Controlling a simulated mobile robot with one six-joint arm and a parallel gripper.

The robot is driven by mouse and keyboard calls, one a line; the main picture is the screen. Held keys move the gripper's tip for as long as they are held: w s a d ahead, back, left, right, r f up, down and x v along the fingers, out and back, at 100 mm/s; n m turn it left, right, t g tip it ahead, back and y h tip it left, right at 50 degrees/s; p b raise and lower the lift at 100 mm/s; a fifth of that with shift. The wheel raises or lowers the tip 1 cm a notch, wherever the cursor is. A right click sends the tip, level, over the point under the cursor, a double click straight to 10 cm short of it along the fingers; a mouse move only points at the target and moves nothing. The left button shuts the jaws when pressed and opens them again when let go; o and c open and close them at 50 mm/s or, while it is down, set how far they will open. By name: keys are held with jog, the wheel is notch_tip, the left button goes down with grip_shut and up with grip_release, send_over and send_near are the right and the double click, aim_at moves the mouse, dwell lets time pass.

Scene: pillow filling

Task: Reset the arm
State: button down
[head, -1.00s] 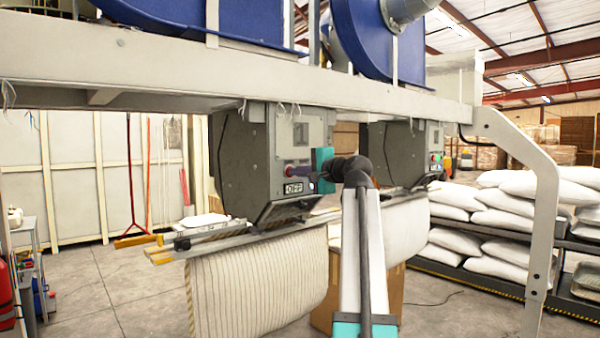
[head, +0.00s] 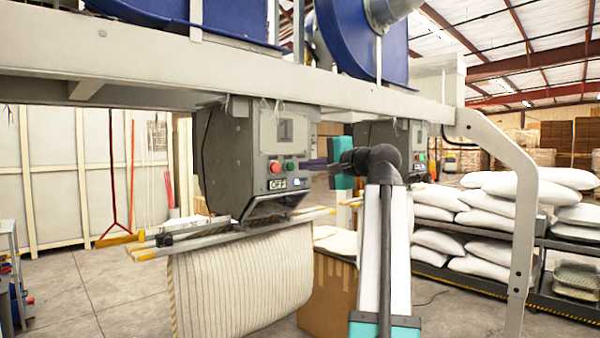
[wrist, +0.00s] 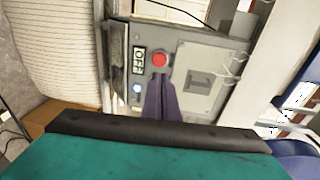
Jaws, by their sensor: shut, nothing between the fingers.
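My arm (head: 371,240) rises at centre right in the head view, its teal wrist part (head: 343,172) pointing left. My gripper (wrist: 161,80) has dark purple fingers, closed together and empty. In the wrist view they overlap the grey control box (wrist: 205,112), close to its red button (wrist: 159,59) and OFF display. In the head view the control box (head: 232,160) shows a red and a green button above the OFF display, with my wrist apart to its right. A striped pillow cover (head: 245,278) hangs below the box.
A second machine head (head: 388,137) is partly behind my arm. A cardboard box (head: 333,300) stands on the floor beside the striped cover. White sacks (head: 488,208) lie on racks at right. A white frame leg (head: 521,240) stands before them. Floor at lower left is open.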

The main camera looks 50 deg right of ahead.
jog(key=shift+s+a, duration=0.1)
jog(key=shift+s, duration=0.55)
